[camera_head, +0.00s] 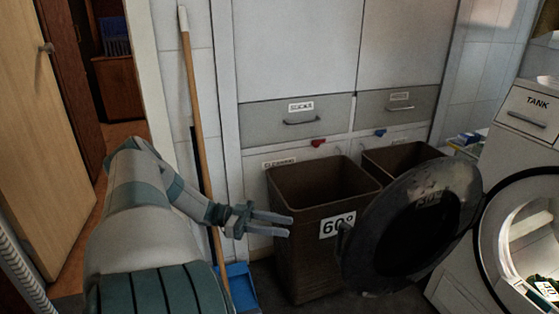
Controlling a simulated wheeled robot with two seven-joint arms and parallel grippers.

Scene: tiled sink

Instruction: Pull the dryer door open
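The dryer (500,165) stands at the right edge, a white machine with a drawer marked TANK. Its round dark door (415,222) is swung open toward the left, away from the lit drum opening (535,245). A small handle (344,238) shows on the door's left edge. My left gripper (289,226) is left of the door, in front of the brown bin. Its two fingers are apart with nothing between them, and a gap separates them from the door. My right gripper is not in this view.
A brown bin marked 60° (298,252) stands behind my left gripper and beside the door. A second brown bin (397,158) is behind the door. A broom (194,110) and blue dustpan (239,285) are behind my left arm. A wooden door (40,130) stands at the left.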

